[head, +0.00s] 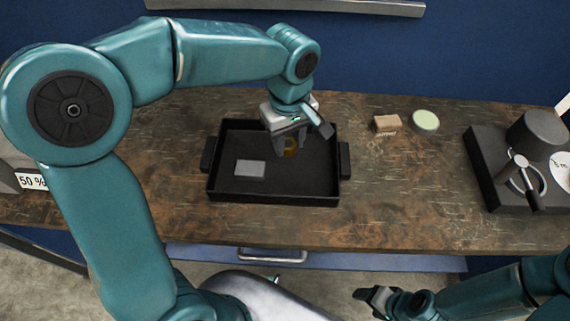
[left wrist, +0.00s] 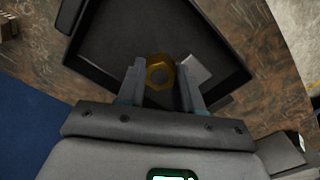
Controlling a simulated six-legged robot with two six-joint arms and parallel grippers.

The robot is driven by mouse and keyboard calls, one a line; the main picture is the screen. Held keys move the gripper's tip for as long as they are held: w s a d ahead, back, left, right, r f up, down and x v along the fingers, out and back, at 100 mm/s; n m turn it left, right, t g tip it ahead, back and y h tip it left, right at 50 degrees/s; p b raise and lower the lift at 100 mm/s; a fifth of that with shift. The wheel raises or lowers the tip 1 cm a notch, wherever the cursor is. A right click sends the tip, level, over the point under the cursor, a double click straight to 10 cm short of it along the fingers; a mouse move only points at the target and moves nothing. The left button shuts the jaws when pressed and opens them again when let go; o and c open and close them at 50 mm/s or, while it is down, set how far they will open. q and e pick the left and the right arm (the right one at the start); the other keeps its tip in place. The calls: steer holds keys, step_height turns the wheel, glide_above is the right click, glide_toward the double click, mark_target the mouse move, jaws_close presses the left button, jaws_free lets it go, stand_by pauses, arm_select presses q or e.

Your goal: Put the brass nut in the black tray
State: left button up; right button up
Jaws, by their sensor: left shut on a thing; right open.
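The black tray (head: 320,178) lies on the brown table, and its floor and walls also fill the upper part of the left wrist view (left wrist: 110,40). The brass nut (head: 291,147) is between the fingers of my left gripper (head: 288,146), over the far right part of the tray. In the left wrist view the golden nut (left wrist: 160,72) shows its round hole between the two grey fingers. My left gripper is shut on it. I cannot tell whether the nut touches the tray floor. My right gripper (head: 374,299) is open and empty, in front of the table.
A flat grey block (head: 249,169) lies in the tray's left part. Right of the tray are a small tan block (head: 386,124) and a pale green disc (head: 425,120). A dark device with a lever (head: 508,170) stands at the right. The table between is clear.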

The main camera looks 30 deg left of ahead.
arm_select(q)
glide_above(288, 176)
step_height(288, 176, down, 6)
steer(key=shift+w+r, duration=0.1)
step_height(288, 176, down, 4)
steer(key=shift+r, duration=0.1)
steer(key=shift+f, duration=0.2)
steer(key=shift+f+b, duration=0.15)
steer(key=shift+b, duration=0.25)
steer(key=o, duration=1.1)
